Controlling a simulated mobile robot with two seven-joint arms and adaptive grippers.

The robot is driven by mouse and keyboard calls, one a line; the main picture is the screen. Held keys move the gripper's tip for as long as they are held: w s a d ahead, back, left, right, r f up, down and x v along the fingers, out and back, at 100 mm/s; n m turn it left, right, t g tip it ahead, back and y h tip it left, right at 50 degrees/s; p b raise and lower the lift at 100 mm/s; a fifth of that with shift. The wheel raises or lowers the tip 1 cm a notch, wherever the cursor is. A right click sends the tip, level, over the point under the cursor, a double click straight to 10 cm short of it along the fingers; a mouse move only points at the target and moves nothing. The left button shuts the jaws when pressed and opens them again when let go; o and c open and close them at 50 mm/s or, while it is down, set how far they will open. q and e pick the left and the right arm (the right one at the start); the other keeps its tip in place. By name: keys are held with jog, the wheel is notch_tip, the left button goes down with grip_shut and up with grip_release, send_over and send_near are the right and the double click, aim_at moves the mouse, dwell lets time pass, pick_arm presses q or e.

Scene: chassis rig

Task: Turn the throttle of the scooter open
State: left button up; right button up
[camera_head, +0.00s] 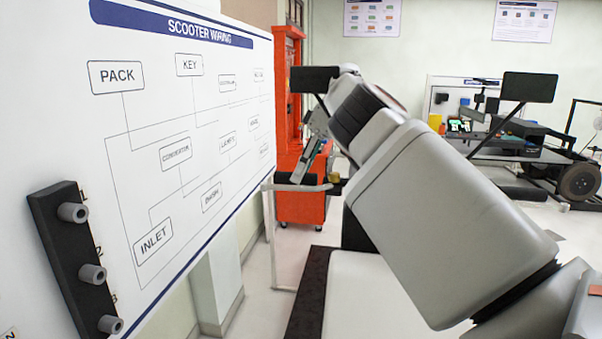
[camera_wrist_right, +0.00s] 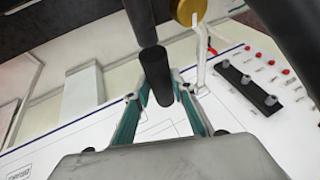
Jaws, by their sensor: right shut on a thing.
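The throttle is a black cylindrical grip (camera_wrist_right: 157,75), in the middle of the right wrist view. My right gripper (camera_wrist_right: 158,92) is shut on it, with one finger on either side near its free end. In the head view the right gripper (camera_head: 312,145) points down at the dark grip (camera_head: 296,178), partly hidden by the fingers, with a grey lever (camera_head: 302,188) beside it. How far the grip is turned cannot be told. My left gripper is in neither view.
A white scooter wiring board (camera_head: 150,120) stands close on the left, with a black strip of grey knobs (camera_head: 66,245) low on it. Black mirrors (camera_head: 315,79) (camera_head: 528,87) rise near my right arm. A red cabinet (camera_head: 300,206) stands behind. Open floor shows beyond.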

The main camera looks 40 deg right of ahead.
jog(key=o, duration=1.1)
jog(key=shift+a, duration=0.1)
jog(key=shift+f, duration=0.1)
jog(key=shift+t+h, duration=0.4)
jog(key=shift+h, duration=0.1)
